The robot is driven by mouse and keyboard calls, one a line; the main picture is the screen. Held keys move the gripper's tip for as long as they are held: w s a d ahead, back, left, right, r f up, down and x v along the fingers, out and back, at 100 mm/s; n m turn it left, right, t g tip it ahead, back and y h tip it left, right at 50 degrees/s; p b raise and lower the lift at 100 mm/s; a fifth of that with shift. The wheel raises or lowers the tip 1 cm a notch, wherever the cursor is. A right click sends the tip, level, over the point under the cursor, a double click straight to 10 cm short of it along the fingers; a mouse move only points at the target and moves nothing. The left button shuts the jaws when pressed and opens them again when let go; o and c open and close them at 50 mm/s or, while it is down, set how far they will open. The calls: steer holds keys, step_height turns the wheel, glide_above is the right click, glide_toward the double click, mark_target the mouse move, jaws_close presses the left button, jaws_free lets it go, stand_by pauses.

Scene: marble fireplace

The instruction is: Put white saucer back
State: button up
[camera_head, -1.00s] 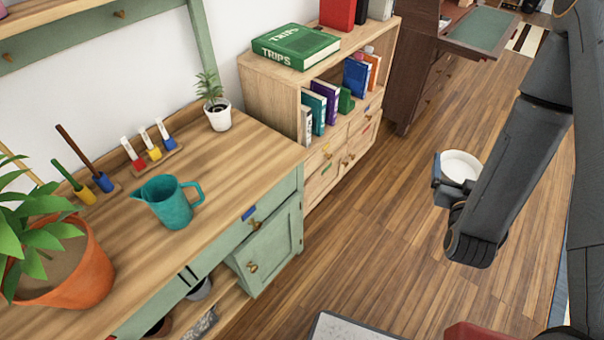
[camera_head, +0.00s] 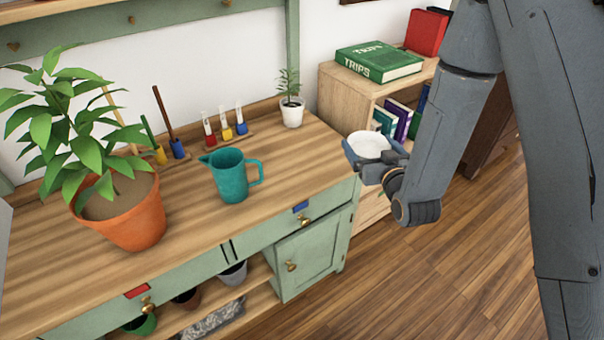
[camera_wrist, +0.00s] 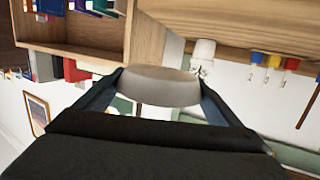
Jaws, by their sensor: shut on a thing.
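The white saucer (camera_head: 370,146) is held in my gripper (camera_head: 374,163) at the right end of the green potting bench in the head view. My gripper is shut on it. In the wrist view the saucer (camera_wrist: 162,86) sits between the two fingers of my gripper (camera_wrist: 160,95). It appears off any surface, near the bench's right edge and in front of the bookshelf. Its exact height above the bench top is hard to tell.
The wooden bench top (camera_head: 290,165) carries a teal jug (camera_head: 231,176), a large potted plant (camera_head: 122,212), a small white-potted plant (camera_head: 291,110) and a rack of coloured tubes (camera_head: 225,132). A bookshelf (camera_head: 345,98) stands at right. The bench's front right is clear.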

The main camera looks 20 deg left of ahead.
steer(key=a+r+n+g+y+b, duration=0.2)
steer(key=a+n+g+y+b, duration=0.25)
steer(key=a, duration=1.25)
glide_above(303, 166)
steer(key=shift+y, duration=0.35)
step_height(303, 166, down, 5)
steer(key=shift+w+a+f, duration=0.1)
steer(key=shift+f, duration=0.05)
steer(key=shift+t, duration=0.25)
steer(key=shift+f+p, duration=0.3)
steer(key=shift+f, duration=2.2)
steer(key=shift+f, duration=0.15)
steer(key=o, duration=0.9)
steer(key=shift+o, duration=0.2)
